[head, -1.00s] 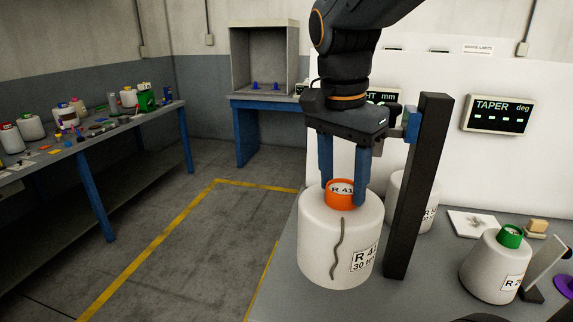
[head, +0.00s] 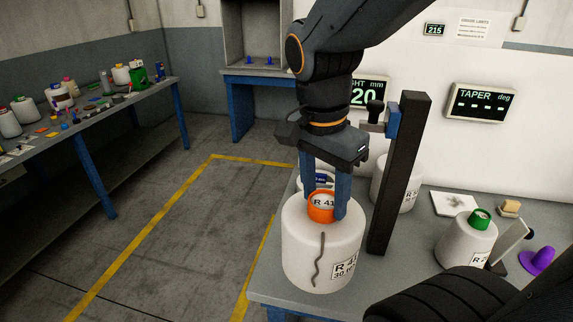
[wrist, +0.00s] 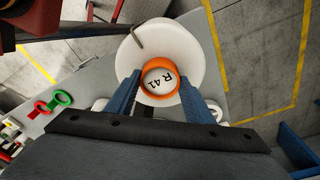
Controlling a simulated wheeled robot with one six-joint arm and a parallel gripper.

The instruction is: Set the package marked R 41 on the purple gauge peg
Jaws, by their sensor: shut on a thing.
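The R 41 package (head: 322,245) is a white yarn bobbin with an orange top ring, a label on its side and a dark wavy strand down its front. My gripper (head: 325,208) is shut on its orange top, with one blue finger on each side. In the wrist view the package (wrist: 185,45) is below the gripper (wrist: 160,88), with R 41 readable on top. I cannot tell whether its base touches the bench. The purple gauge peg (head: 540,260) stands at the right of the bench, a cone on a flat purple base, with nothing on it.
A dark upright post (head: 400,175) stands just right of the package. A white bobbin (head: 392,185) is behind it. A green-topped bobbin (head: 466,240) and a tilted plate (head: 509,243) stand between the package and the peg. A side table (head: 95,125) holds more bobbins.

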